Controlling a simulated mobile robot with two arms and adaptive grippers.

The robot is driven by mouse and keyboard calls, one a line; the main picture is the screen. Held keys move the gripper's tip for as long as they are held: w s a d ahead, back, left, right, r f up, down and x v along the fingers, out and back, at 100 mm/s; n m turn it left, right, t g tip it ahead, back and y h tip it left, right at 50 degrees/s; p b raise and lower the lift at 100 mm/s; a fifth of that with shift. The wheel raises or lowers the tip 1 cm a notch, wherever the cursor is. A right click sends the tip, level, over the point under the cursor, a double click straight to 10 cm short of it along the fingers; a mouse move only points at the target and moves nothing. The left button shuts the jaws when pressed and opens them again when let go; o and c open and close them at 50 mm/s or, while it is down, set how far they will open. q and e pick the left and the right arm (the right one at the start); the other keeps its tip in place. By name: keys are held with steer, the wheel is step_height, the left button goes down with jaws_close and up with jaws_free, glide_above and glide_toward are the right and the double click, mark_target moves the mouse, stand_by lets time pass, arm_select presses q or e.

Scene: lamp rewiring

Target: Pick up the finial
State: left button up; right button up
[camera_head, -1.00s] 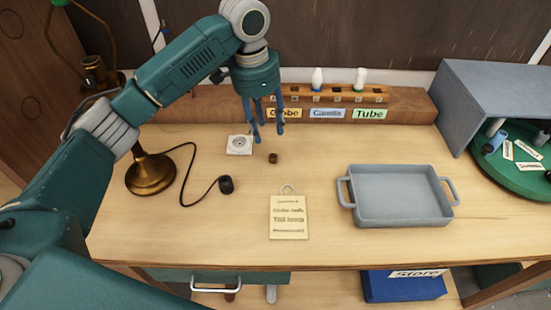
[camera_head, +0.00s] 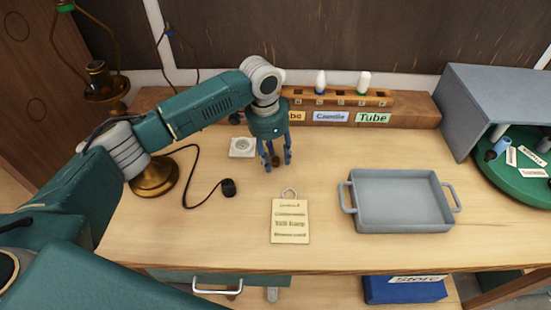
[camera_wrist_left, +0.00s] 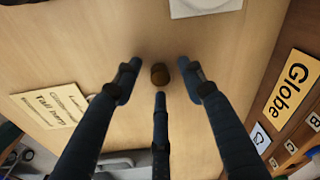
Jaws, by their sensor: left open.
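The finial looks like a small brown-bronze knob (camera_wrist_left: 160,75) standing on the bench top. In the head view the finial (camera_head: 276,161) shows between the fingers of my left gripper (camera_head: 275,163), partly hidden by them. My left gripper (camera_wrist_left: 163,88) is open in the wrist view, its three blue fingers spread around the knob. The gripper points down over it. I cannot tell whether any finger touches it. My right gripper is not in view.
A white square plate (camera_head: 242,147) lies left of the gripper. A tag (camera_head: 290,221) lies in front, and a grey tray (camera_head: 402,200) stands to the right. A cord with a black socket (camera_head: 228,187) runs from the lamp base (camera_head: 154,177). A wooden bulb rack (camera_head: 405,108) stands behind.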

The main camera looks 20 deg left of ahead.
arm_select(q)
steer(key=c, duration=1)
steer(key=shift+o, duration=0.2)
